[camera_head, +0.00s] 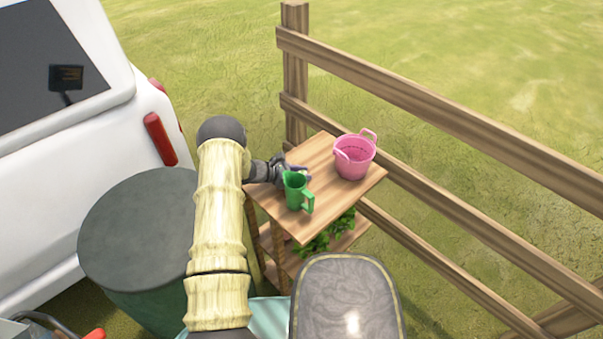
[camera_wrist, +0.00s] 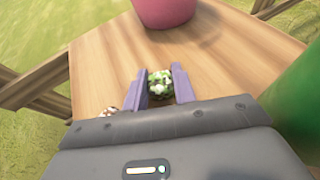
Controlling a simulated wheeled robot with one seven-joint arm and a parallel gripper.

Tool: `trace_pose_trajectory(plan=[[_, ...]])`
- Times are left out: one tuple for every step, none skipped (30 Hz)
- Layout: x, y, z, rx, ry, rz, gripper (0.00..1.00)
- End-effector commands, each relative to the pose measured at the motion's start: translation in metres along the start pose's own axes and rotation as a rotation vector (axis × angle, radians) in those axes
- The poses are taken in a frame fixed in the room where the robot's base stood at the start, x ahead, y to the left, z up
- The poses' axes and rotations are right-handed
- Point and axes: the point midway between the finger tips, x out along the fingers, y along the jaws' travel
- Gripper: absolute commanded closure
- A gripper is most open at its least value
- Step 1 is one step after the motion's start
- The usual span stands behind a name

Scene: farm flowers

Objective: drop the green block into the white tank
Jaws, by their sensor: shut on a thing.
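My gripper (camera_wrist: 160,88) has its two purple fingers closed on a small speckled green-and-white piece (camera_wrist: 160,82), which I take as the green block. It is low over the wooden table top (camera_wrist: 100,70); whether the piece touches the wood I cannot tell. In the head view my gripper (camera_head: 298,170) is over the table's left part, behind a green pitcher (camera_head: 295,192), and the block is hidden there. I cannot make out a white tank in either view.
The green pitcher stands close at the right of my gripper in the wrist view (camera_wrist: 298,105). A pink bucket (camera_head: 353,160) stands farther back on the table. A small brown-and-white thing (camera_wrist: 108,112) lies left of the fingers. A wooden fence (camera_head: 440,120) runs behind.

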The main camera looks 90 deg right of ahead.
Motion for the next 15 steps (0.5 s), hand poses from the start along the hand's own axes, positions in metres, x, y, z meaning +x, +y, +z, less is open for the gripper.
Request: trace_pose_trajectory(plan=[[0.0004, 0.0000, -0.0011, 0.000, 0.000, 0.000, 0.70], [0.0003, 0.0000, -0.0007, 0.000, 0.000, 0.000, 0.64], [0.0002, -0.0001, -0.0007, 0.000, 0.000, 0.000, 0.56], [0.0002, 0.0000, -0.0007, 0.000, 0.000, 0.000, 0.52], [0.0002, -0.0001, -0.0006, 0.000, 0.000, 0.000, 0.52], [0.0002, -0.0001, -0.0006, 0.000, 0.000, 0.000, 0.52], [0.0002, -0.0001, -0.0006, 0.000, 0.000, 0.000, 0.52], [0.0002, -0.0001, -0.0006, 0.000, 0.000, 0.000, 0.52], [0.0002, -0.0001, -0.0006, 0.000, 0.000, 0.000, 0.52], [0.0002, -0.0001, -0.0006, 0.000, 0.000, 0.000, 0.52], [0.0001, 0.0000, -0.0005, 0.000, 0.000, 0.000, 0.52], [0.0000, -0.0001, -0.0003, 0.000, 0.000, 0.000, 0.52], [-0.0002, -0.0001, 0.0002, 0.000, 0.000, 0.000, 0.52], [-0.0004, -0.0001, 0.0010, 0.000, 0.000, 0.000, 0.52], [-0.0010, -0.0001, 0.0025, 0.000, 0.000, 0.000, 0.52]])
